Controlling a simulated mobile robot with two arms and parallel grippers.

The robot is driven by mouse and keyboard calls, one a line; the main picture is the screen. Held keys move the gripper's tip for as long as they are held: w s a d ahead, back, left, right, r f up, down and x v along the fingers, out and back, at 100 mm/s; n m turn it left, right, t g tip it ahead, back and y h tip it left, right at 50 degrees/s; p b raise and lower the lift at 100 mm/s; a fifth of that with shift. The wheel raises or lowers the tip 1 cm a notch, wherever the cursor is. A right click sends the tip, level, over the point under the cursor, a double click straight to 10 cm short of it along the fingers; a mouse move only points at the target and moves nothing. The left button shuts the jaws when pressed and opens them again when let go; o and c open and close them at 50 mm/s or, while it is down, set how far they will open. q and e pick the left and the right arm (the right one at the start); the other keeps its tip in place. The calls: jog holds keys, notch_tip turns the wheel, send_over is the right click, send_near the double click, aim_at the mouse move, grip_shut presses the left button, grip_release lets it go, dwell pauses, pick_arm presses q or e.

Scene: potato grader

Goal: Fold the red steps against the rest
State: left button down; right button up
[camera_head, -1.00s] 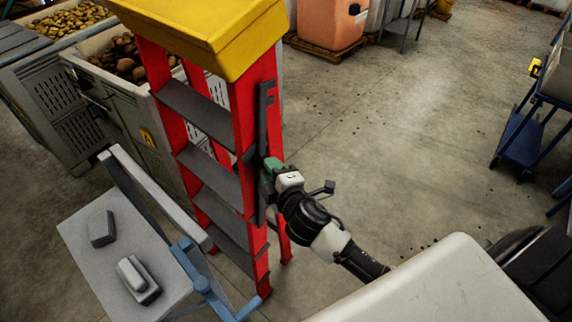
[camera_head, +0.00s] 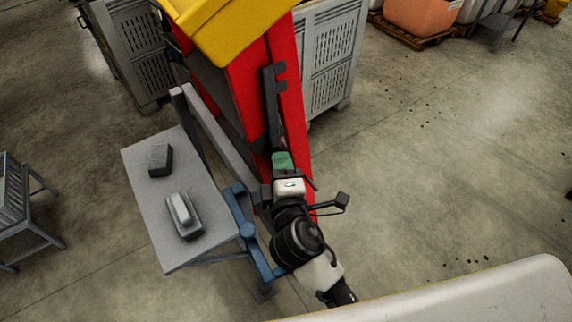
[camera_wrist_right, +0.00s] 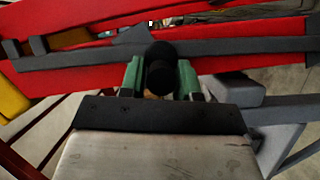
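My right gripper (camera_head: 282,162) is at the lower part of this bar. In the right wrist view its green fingers (camera_wrist_right: 160,80) sit on both sides of a dark round knob (camera_wrist_right: 160,65) in front of the bar and appear to touch it. My left gripper is out of view. I cannot tell which thing is the rest.
A grey table (camera_head: 150,215) with blue legs and two small blocks stands left of my right arm. A pale slanted rail (camera_head: 220,135) lies between table and steps. Grey slatted crates (camera_head: 325,55) stand behind.

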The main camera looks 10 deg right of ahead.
jog(key=shift+o, duration=1.1)
jog(key=shift+s+a+f, duration=0.2)
jog(key=shift+a+f, duration=0.2)
jog(key=shift+a, duration=0.05)
jog(key=shift+o, duration=0.6)
jog(key=shift+a, duration=0.2)
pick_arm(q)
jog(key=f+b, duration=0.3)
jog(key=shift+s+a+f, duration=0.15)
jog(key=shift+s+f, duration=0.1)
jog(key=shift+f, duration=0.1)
pick_arm(e)
jog(key=s, duration=1.1)
jog(key=shift+r, duration=0.4)
jog(key=shift+a, duration=0.1)
